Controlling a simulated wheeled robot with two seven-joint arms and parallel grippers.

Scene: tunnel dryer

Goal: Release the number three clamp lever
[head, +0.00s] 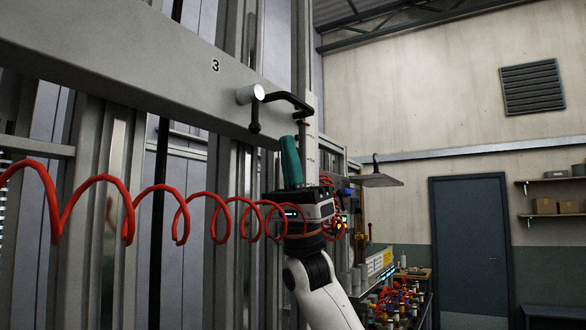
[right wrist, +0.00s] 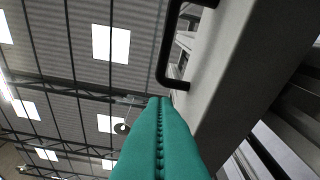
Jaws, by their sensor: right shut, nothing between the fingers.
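The number 3 (head: 215,66) is printed on a grey beam. To its right a silver cylinder (head: 250,94) sticks out of the beam, with a black lever (head: 254,120) hanging down from it to a rounded end. A black bent bar (head: 290,99) runs right from beside the cylinder. My right gripper (head: 289,140) points up with its teal fingers shut and empty, just below the bar and right of the lever, apart from the lever. In the right wrist view the shut fingers (right wrist: 160,102) end near a black bar (right wrist: 166,55) by the grey beam. My left gripper is out of view.
A coiled red hose (head: 128,215) crosses the left and middle, in front of grey uprights. A bench with small coloured parts (head: 395,300) stands lower right. A dark door (head: 472,245) and shelves (head: 555,207) are at the back right.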

